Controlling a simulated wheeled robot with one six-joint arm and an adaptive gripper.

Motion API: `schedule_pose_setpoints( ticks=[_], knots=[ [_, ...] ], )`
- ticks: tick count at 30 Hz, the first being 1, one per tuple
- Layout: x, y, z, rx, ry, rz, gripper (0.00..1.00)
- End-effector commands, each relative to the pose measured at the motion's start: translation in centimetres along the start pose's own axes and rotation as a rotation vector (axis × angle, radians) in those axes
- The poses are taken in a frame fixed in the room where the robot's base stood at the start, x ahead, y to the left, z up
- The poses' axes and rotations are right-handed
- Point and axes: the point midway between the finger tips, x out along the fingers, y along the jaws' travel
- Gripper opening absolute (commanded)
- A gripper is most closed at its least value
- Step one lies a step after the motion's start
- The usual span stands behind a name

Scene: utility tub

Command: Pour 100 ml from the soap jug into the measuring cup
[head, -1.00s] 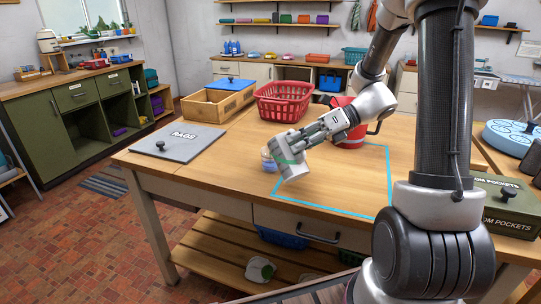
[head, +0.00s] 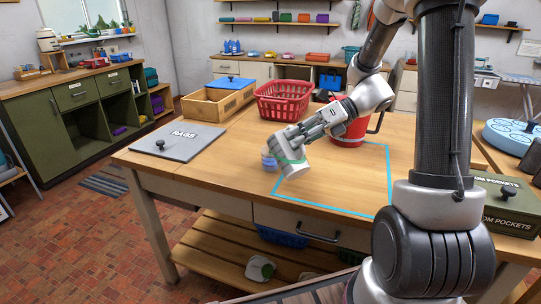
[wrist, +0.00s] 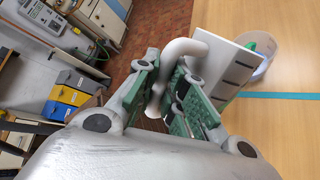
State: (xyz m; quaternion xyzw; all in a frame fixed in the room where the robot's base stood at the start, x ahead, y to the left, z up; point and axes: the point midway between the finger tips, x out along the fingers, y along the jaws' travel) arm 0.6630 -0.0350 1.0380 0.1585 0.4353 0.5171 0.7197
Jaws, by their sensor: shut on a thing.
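My gripper (head: 306,134) is shut on the handle of a white jug (head: 297,167) with a green band, which I take to be the soap jug. No liquid stream is visible.
A blue tape outline (head: 389,180) marks the right of the wooden table. A red bucket (head: 349,130), red basket (head: 283,104), wooden box (head: 215,108) and grey RAGS lid (head: 178,142) stand around. The table's middle left is clear.

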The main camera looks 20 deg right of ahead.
Motion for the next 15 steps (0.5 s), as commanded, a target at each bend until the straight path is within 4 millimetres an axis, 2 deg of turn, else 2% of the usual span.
schedule_pose_setpoints(
  ticks=[15],
  knots=[
    [-0.10,0.12,0.47,0.023,0.016,0.000,0.00]
  ],
)
